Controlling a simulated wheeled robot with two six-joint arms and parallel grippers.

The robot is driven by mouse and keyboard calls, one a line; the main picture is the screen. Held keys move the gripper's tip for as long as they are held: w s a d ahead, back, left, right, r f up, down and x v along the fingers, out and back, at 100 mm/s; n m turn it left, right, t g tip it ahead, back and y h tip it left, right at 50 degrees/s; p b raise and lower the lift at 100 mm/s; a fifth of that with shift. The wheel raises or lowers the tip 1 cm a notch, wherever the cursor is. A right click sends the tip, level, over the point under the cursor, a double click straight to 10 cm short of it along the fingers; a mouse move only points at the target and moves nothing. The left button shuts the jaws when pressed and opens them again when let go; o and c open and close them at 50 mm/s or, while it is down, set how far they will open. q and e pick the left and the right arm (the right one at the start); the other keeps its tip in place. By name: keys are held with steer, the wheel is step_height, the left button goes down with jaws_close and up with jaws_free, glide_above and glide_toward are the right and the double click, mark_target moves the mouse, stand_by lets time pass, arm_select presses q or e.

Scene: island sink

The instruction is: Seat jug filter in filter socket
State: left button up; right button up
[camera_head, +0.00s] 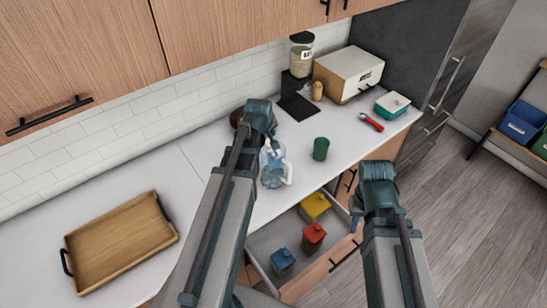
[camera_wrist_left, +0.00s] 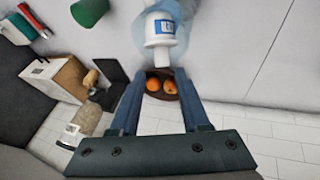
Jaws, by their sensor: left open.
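A clear bluish jug (camera_head: 271,178) with a white handle stands on the counter, partly behind my left arm in the head view. In the left wrist view, the white jug filter (camera_wrist_left: 160,28) with a blue label appears against the jug (camera_wrist_left: 184,12); how deep it sits is unclear. The filter socket cannot be made out. My left gripper (camera_head: 268,143) is above the jug; in the wrist view its fingers (camera_wrist_left: 160,84) are apart, with nothing seen held between them.
A bowl of oranges (camera_wrist_left: 161,82) is behind the left gripper. A green cup (camera_head: 321,149) stands right of the jug. A wooden tray (camera_head: 120,240) lies at left. The open drawer (camera_head: 262,243) holds yellow, red and blue canisters. Counter between tray and jug is clear.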

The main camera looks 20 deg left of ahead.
mark_target(267, 140)
arm_select(q)
steer(key=shift+w+a+f, duration=0.1)
steer(key=shift+w+f, duration=0.25)
steer(key=shift+f, duration=0.25)
arm_select(e)
steer(key=shift+f, duration=0.6)
arm_select(q)
steer(key=shift+f, duration=0.1)
steer(key=b+x, duration=0.5)
steer(key=shift+w+a, duration=0.1)
steer(key=shift+a, duration=0.25)
arm_select(e)
step_height(267, 140, down, 4)
steer(key=shift+f, duration=0.15)
arm_select(q)
steer(key=shift+c, duration=0.3)
jaws_close()
